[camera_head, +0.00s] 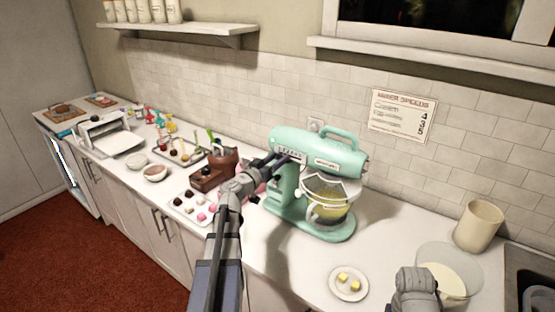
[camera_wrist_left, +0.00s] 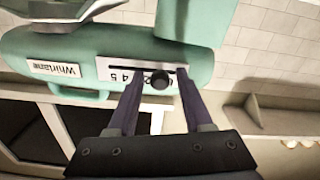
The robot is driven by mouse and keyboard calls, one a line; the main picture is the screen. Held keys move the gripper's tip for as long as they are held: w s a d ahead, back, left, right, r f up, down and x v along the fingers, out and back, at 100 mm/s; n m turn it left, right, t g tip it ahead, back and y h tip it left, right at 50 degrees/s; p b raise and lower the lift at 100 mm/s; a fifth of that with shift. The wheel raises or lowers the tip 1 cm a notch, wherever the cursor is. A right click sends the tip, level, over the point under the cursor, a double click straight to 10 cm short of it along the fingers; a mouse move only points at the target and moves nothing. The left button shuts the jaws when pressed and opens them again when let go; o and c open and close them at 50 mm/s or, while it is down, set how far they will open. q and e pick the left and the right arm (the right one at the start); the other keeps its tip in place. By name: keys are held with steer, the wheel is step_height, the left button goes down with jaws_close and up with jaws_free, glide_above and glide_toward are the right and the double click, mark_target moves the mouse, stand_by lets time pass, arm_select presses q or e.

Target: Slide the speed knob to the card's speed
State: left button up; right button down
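The mint-green stand mixer (camera_head: 320,165) stands on the counter. In the left wrist view its side appears upside down, with a white speed plate (camera_wrist_left: 104,69), a dark slot and a round black knob (camera_wrist_left: 160,81). The digits 4 and 5 show; the other digits are partly hidden by a finger. My left gripper (camera_wrist_left: 161,74) is open, its two purple fingers on either side of the knob; I cannot tell if either touches it. The speed card (camera_head: 402,115) hangs on the tiled wall, its small rows hard to read. My right gripper (camera_head: 415,285) is low at right, its fingers unclear.
The mixer bowl (camera_head: 328,206) holds something yellow. A plate (camera_head: 348,283) with yellow cubes, a glass bowl (camera_head: 449,270) and a beige canister (camera_head: 479,226) stand to the right. A brown utensil holder (camera_head: 222,163) and a tray of sweets stand left of the mixer.

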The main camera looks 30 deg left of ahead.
arm_select(q)
jaws_close()
stand_by(1.2)
